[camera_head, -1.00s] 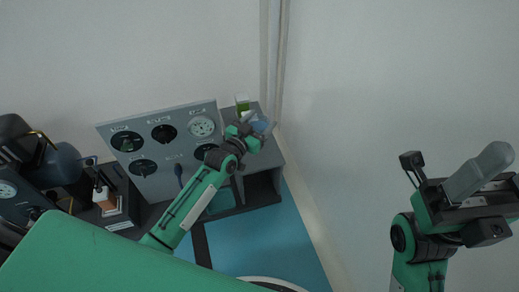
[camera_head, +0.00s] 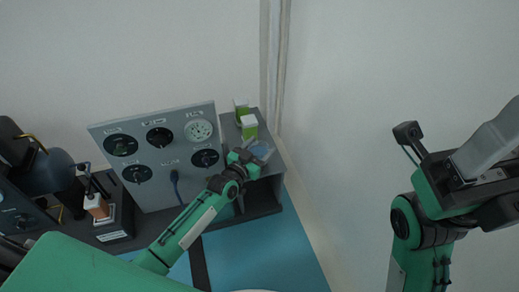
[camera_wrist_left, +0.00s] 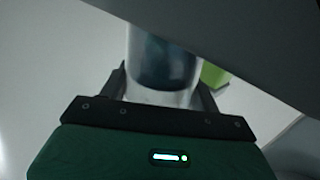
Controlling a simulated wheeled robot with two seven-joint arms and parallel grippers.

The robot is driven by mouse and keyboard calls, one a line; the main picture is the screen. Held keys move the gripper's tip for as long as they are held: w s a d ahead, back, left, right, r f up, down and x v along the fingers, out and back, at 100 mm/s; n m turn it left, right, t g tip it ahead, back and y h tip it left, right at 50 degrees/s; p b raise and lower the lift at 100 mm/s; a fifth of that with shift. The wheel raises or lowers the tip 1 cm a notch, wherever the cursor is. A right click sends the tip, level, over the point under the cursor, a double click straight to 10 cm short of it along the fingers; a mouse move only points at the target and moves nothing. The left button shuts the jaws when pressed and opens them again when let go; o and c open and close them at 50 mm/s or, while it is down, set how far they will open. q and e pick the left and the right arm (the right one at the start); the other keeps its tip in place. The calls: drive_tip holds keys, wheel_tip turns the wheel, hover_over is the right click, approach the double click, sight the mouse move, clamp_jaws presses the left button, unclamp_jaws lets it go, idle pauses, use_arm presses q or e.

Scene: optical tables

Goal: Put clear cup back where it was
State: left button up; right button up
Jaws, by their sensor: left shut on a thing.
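The clear cup (camera_wrist_left: 163,62) is between the fingers of my left gripper in the left wrist view, and its lower part looks dark and bluish. In the head view the cup (camera_head: 261,149) is a small pale-blue shape at the tip of my left gripper (camera_head: 257,154). The left gripper is shut on it, over the front part of the grey shelf unit (camera_head: 265,188). I cannot tell whether the cup touches the shelf top. My right gripper (camera_head: 462,172) is raised at the right, far from the cup; its finger state is unclear.
Two green-and-white containers (camera_head: 249,127) stand on the shelf top behind the cup. A grey panel with dials (camera_head: 160,150) stands left of my left gripper. The wall borders the shelf's right side.

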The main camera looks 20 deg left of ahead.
use_arm(q)
drive_tip(key=o, duration=1.1)
drive_tip(key=shift+f, duration=0.15)
drive_tip(key=shift+c, duration=0.2)
